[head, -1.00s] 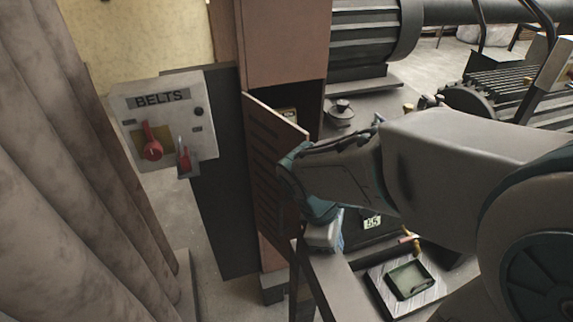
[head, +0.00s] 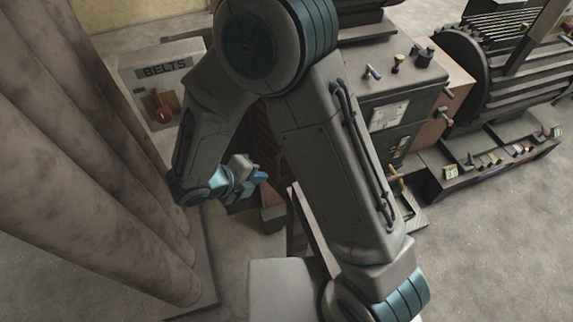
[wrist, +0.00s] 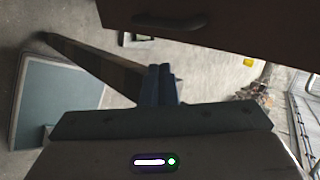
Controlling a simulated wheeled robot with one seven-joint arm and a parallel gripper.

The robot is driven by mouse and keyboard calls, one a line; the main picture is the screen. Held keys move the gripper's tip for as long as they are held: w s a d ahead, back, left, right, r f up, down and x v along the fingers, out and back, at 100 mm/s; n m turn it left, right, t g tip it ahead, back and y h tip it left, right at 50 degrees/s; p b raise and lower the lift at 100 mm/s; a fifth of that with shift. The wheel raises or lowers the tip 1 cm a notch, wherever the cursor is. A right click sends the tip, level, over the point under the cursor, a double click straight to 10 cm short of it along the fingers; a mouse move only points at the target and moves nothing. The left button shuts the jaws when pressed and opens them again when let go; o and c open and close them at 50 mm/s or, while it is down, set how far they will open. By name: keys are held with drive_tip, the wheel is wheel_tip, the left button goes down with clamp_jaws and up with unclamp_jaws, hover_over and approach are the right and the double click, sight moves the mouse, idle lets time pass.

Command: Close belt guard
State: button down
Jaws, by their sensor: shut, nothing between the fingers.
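The belt guard looks to be the brown slatted door (head: 264,145) on the machine cabinet. In the head view only a strip of it shows between my arm links, so how far it stands open cannot be told there. In the wrist view a dark brown panel (wrist: 235,27) with a long dark handle-like piece crosses the top; it may be the guard. My gripper (head: 259,178) is low in front of the cabinet, near the door's lower part. In the wrist view my gripper (wrist: 158,70) is shut and empty, its fingertips just below the panel in the picture.
The BELTS box (head: 160,90) with a red switch stands left, partly behind my arm. Machine blocks with knobs (head: 395,75) stand right of my arm. The floor (head: 490,240) at lower right is clear.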

approach(287, 168)
drive_tip(key=s+d, duration=0.2)
drive_tip(key=shift+w+d+f+p, duration=0.1)
drive_tip(key=shift+w+d+p, duration=0.4)
drive_tip(key=shift+d, duration=0.35)
drive_tip(key=shift+w+d+p, duration=0.35)
drive_tip(key=shift+w+d, duration=0.15)
drive_tip(key=shift+d, duration=0.35)
drive_tip(key=shift+w+d, duration=0.1)
